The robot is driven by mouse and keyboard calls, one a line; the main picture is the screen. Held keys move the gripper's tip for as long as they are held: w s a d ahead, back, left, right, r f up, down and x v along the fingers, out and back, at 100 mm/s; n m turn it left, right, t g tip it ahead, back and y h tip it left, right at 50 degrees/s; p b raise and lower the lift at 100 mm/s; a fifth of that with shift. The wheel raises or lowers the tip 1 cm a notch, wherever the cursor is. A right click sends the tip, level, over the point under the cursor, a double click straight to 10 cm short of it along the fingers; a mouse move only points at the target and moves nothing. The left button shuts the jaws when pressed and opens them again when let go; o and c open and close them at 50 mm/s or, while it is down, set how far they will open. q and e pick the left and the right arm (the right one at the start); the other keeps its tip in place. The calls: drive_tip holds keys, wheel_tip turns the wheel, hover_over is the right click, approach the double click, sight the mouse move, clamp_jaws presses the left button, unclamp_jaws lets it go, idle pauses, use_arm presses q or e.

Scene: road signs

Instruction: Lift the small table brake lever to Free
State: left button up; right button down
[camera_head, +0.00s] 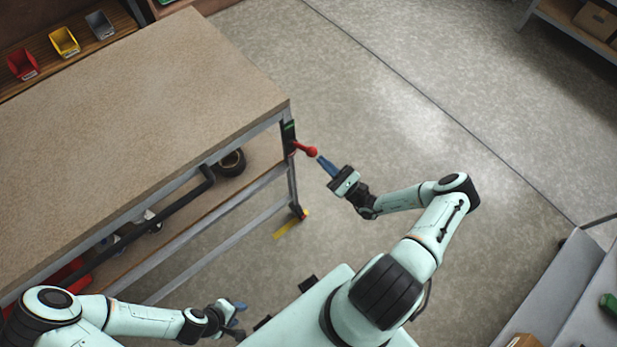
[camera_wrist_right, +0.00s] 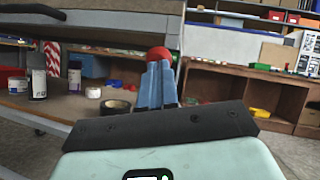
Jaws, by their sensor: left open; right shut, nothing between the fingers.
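The brake lever (camera_head: 304,149) is red with a round red knob and sticks out from a dark plate with a green mark (camera_head: 289,131) at the table's near right corner. The small table (camera_head: 150,120) has a brown top and a metal frame. My right gripper (camera_head: 320,158) is shut and empty, its blue fingertips right by the knob. In the right wrist view the red knob (camera_wrist_right: 159,53) shows just beyond the fingertips (camera_wrist_right: 157,75); I cannot tell whether they touch. My left gripper (camera_head: 238,312) is open and empty, low in the head view, away from the lever.
A black roll (camera_head: 231,162) and bottles (camera_wrist_right: 38,83) sit on the table's lower shelf. A dark handle bar (camera_head: 150,222) runs along the table's near side. Red, yellow and grey bins (camera_head: 64,42) stand beyond the table. The floor right of the table is clear.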

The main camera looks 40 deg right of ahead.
use_arm(q)
drive_tip(key=shift+w+a+r, duration=0.3)
drive_tip(key=shift+a, duration=0.15)
use_arm(e)
drive_tip(key=shift+w+r, duration=0.15)
drive_tip(key=shift+r, duration=0.35)
use_arm(q)
drive_tip(key=s+f+b, duration=0.3)
drive_tip(key=s+f, duration=0.1)
drive_tip(key=shift+d+f, duration=0.35)
drive_tip(key=shift+f, duration=0.05)
use_arm(e)
drive_tip(key=s+r+v, duration=0.1)
drive_tip(key=r+v, duration=0.1)
drive_tip(key=v, duration=1.1)
drive_tip(key=shift+d+r, duration=0.25)
drive_tip(key=shift+d, duration=0.15)
